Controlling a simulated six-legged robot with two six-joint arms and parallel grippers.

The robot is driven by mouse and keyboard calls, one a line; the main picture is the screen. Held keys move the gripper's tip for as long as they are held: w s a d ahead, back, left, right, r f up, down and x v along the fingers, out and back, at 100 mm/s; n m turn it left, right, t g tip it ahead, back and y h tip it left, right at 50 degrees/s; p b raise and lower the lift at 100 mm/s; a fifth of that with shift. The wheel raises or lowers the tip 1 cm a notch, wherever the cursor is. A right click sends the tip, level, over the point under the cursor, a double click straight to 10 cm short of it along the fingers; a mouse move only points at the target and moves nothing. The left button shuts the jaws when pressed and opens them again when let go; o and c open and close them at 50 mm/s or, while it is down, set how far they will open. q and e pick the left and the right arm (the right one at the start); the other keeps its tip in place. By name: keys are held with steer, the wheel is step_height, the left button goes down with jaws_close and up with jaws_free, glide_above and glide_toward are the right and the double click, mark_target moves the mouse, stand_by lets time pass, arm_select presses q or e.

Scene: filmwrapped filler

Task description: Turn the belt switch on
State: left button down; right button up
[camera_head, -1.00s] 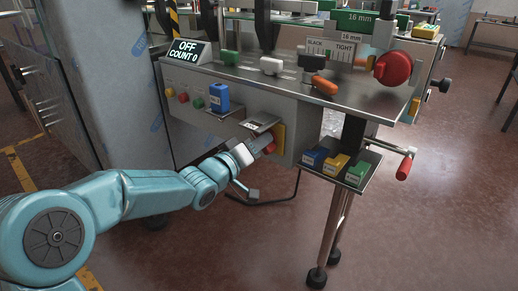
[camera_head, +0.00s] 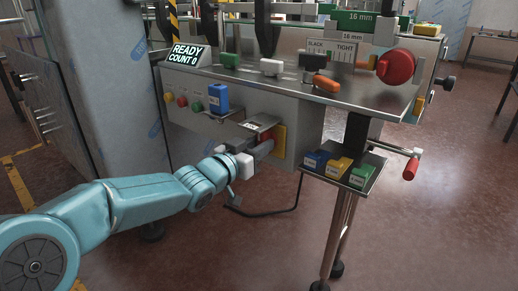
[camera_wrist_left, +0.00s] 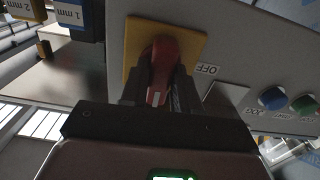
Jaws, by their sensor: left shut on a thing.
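The belt switch is a red handle (camera_wrist_left: 160,65) on a yellow plate (camera_wrist_left: 190,40), fixed to the grey front panel of the machine. In the head view its red part (camera_head: 266,136) shows beside the yellow plate (camera_head: 279,139). My left gripper (camera_head: 260,147) is shut on the red handle; in the left wrist view its dark fingers (camera_wrist_left: 155,92) stand on either side of it. The word OFF is printed on the panel beside the plate. A display (camera_head: 187,53) on the machine reads READY, COUNT 0. My right gripper is not in view.
A blue block (camera_head: 218,98) stands on a small shelf left of the switch. Blue, yellow and green blocks (camera_head: 338,167) sit on a lower tray at right. A red-handled crank (camera_head: 410,168) sticks out farther right. Open floor lies in front.

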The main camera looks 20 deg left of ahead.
arm_select(q)
steer(key=shift+m, duration=0.3)
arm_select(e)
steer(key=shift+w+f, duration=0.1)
arm_select(q)
steer(key=c, duration=0.9)
jaws_free()
steer(key=p+v, duration=0.3)
steer(key=v, duration=1.3)
steer(key=shift+s, duration=0.2)
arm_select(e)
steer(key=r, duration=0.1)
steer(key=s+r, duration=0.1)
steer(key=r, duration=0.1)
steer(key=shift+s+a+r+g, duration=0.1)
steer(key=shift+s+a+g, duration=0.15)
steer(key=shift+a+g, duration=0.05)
